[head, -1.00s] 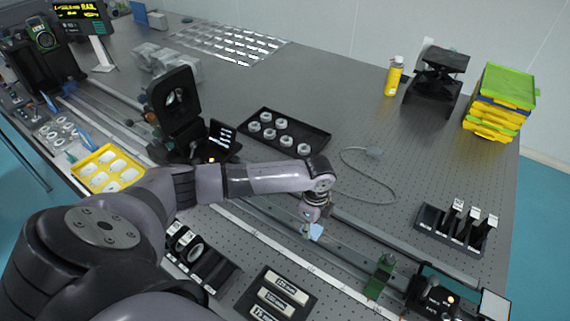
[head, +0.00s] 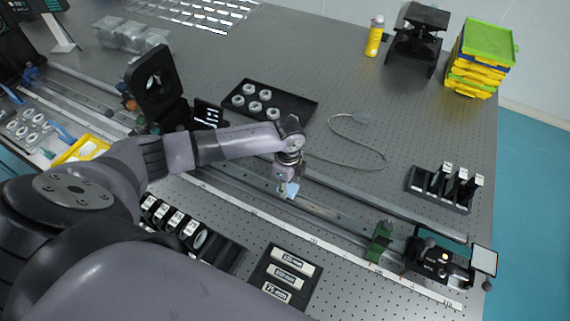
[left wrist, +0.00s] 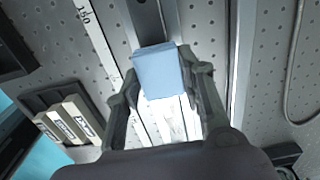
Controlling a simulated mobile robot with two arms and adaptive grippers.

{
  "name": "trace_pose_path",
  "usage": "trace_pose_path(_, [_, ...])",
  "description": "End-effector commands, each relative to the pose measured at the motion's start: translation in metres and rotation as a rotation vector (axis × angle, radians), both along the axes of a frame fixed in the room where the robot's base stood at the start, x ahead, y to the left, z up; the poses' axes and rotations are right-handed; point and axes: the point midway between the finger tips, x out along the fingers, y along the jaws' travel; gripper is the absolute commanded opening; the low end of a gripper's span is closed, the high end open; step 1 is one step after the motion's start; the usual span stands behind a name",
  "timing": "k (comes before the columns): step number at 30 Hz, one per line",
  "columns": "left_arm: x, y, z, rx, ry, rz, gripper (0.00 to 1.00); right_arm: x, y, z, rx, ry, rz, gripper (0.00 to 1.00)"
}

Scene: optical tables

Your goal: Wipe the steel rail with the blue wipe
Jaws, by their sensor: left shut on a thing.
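The blue wipe (head: 292,189) is a small light-blue pad. My left gripper (head: 287,184) is shut on it, pointing down over the steel rail (head: 330,213). The rail is a long grey strip running from upper left to lower right across the table. In the left wrist view the wipe (left wrist: 158,72) sits between the fingertips (left wrist: 160,88), with the rail (left wrist: 207,35) running behind it. The wipe hides part of the rail, and I cannot tell whether it touches the surface. My right gripper is not in view.
A green mount (head: 380,243) and a black device (head: 437,262) stand at the rail's right end. A black lens mount (head: 157,85) stands on the left. A black tray of rings (head: 300,105) and a grey cable (head: 375,152) lie behind the rail. Labelled blocks (head: 287,273) lie in front.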

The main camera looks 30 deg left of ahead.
Motion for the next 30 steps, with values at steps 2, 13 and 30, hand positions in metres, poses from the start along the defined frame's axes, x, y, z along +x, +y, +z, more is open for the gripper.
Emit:
trace_pose_path(2, [-0.002,-0.001,0.01,0.0,0.005,0.0,0.13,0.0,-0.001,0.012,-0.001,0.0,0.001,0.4])
trace_pose_path(13, [-0.003,-0.003,0.039,-0.001,0.003,0.007,0.13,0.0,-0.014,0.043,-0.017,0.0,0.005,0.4])
trace_pose_path(30, [0.001,-0.003,0.057,-0.001,0.003,0.012,0.13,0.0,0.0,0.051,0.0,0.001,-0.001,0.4])
